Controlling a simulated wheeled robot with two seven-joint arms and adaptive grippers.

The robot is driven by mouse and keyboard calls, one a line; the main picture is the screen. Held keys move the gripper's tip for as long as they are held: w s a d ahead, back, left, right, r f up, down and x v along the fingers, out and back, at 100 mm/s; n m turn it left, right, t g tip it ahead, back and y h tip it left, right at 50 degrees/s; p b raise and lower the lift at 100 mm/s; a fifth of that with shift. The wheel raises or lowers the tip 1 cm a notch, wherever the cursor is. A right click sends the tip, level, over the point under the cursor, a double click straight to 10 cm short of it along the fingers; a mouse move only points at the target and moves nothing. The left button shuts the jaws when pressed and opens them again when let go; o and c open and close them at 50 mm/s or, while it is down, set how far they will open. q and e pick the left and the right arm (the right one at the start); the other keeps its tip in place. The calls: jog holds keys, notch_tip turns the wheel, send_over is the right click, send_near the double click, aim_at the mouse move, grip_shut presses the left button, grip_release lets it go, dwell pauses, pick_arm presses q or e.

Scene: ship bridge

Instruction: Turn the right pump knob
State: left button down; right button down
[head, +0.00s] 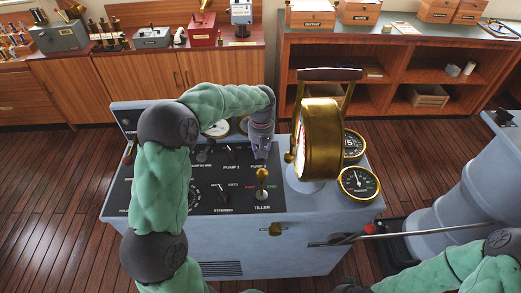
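The grey-blue control console (240,235) has a black panel with labels PUMP 1 and PUMP 2. The left pump knob (229,154) shows above the PUMP 1 label. My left arm reaches over the panel, and my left gripper (261,152) points down just above the PUMP 2 label. It covers the place of the right pump knob, so I cannot see that knob, its angle, or whether the fingers touch or grip it. My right arm lies low at the bottom right; its gripper does not show.
A tiller lever (262,187) stands just in front of my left gripper. A steering knob (222,194) is nearer the front left. A large brass telegraph (321,140) rises close to the right, beside round gauges (358,182). Wooden cabinets (390,85) stand behind.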

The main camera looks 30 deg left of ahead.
pick_arm(q)
jog(key=shift+n, duration=0.4)
jog(key=c, duration=1.1)
grip_release()
notch_tip(320, 180, up, 12)
